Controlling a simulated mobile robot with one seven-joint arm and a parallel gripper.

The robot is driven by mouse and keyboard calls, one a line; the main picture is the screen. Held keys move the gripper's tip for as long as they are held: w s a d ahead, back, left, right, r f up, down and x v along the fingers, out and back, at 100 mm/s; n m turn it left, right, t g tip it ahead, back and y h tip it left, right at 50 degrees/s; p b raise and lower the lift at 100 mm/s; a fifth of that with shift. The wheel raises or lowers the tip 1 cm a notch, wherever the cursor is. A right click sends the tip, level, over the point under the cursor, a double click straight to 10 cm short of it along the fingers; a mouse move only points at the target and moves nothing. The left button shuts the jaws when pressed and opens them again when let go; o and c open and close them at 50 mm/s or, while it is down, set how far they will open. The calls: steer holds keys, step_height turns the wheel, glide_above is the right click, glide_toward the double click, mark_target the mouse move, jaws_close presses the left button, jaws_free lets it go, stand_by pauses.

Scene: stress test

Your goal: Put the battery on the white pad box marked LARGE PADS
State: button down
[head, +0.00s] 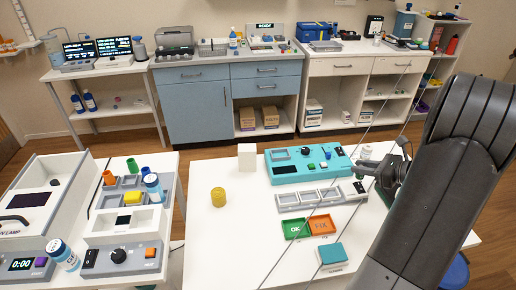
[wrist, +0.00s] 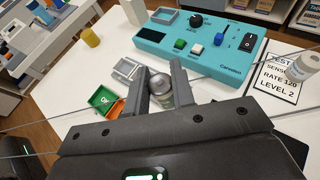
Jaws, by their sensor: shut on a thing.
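My gripper (head: 362,162) is above the right part of the white table in the head view. In the wrist view my gripper (wrist: 161,92) is shut on a short silvery cylinder, the battery (wrist: 160,86), held upright or nearly so between the fingers. Its lower part is hard to see. A plain white upright box (head: 247,157) stands on the table left of the teal device, well apart from my gripper; it also shows at the top of the wrist view (wrist: 134,12). I cannot read any LARGE PADS marking on it.
The teal device (head: 290,174) and a grey compartment tray (head: 283,204) lie between my gripper and the white box. Green OK (head: 295,229) and orange FIX (head: 321,225) trays lie nearer. A yellow cylinder (head: 218,197) stands left. A vial (wrist: 302,67) stands at right.

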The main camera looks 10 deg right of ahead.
steer(key=w+a+r+n+g+y, duration=0.15)
steer(key=w+a+r, duration=0.25)
steer(key=w+a, duration=0.65)
steer(key=w+a+r+n+g+y, duration=0.1)
steer(key=w+a+r+n, duration=0.15)
steer(key=w+a, duration=0.75)
steer(key=m, duration=0.1)
glide_above(247, 148)
steer(key=f, duration=0.5)
steer(key=shift+d+f, duration=0.25)
steer(key=shift+f, duration=0.1)
steer(key=shift+w+a+f, duration=0.2)
steer(key=shift+a+f, duration=0.05)
steer(key=shift+f, duration=1.9)
steer(key=c, duration=1.2)
jaws_free()
steer(key=shift+f, duration=0.15)
steer(key=shift+c, duration=0.2)
